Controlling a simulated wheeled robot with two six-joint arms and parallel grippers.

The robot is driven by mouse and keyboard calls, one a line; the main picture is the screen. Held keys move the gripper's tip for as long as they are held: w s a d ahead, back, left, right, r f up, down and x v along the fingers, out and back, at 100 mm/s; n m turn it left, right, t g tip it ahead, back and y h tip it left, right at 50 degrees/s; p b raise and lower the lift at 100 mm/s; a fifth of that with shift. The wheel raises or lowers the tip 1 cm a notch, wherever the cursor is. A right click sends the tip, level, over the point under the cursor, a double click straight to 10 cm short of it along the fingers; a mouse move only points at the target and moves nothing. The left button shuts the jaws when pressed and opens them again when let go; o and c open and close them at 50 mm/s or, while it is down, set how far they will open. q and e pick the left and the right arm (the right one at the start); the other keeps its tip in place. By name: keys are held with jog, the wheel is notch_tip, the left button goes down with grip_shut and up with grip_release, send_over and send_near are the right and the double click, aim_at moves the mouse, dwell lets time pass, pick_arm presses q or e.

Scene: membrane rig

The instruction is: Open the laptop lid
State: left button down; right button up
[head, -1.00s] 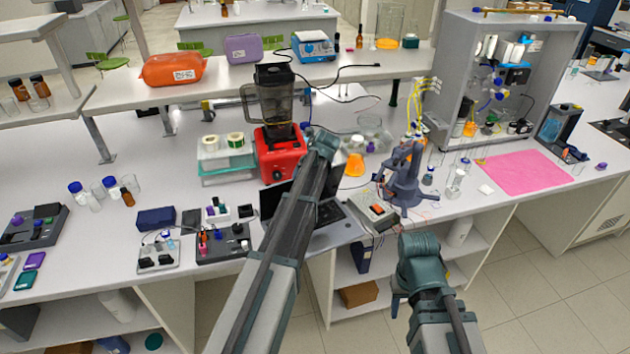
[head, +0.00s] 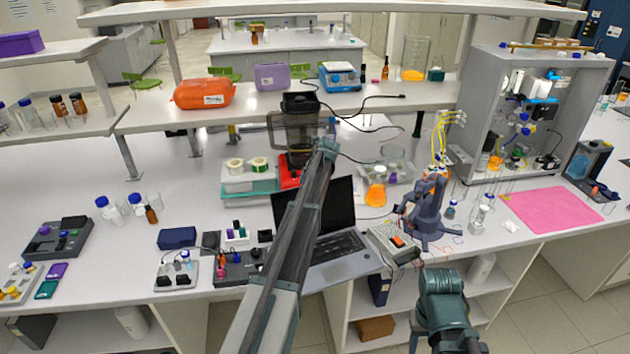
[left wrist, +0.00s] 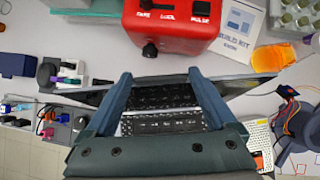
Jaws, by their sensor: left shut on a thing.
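The laptop (head: 345,248) is on the bench near its front edge, its keyboard side towards me. Its lid (head: 337,205) stands up with the dark screen facing me. My left arm crosses in front of the laptop and covers part of the lid and keyboard. In the left wrist view my left gripper (left wrist: 164,78) is at the lid's edge (left wrist: 250,84), with a finger to each side of the picture's middle. The gripper is shut on the lid. The keyboard (left wrist: 165,122) shows between the fingers. My right arm is low at the right; its gripper does not show.
A red blender (head: 288,172) stands close behind the lid. The bench front edge is close.

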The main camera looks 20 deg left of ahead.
pick_arm(q)
jog(key=shift+w+a+r, duration=0.1)
jog(key=shift+w+a, duration=0.1)
grip_release()
jog(key=shift+s, duration=0.1)
jog(key=shift+d+r, duration=0.1)
jog(key=shift+d, duration=0.05)
jog(key=p+v, duration=1)
jog(key=v, duration=0.1)
jog(key=shift+s+r, duration=0.2)
jog(key=shift+r, duration=0.15)
jog(key=shift+d, duration=0.15)
jog(key=shift+f, duration=0.1)
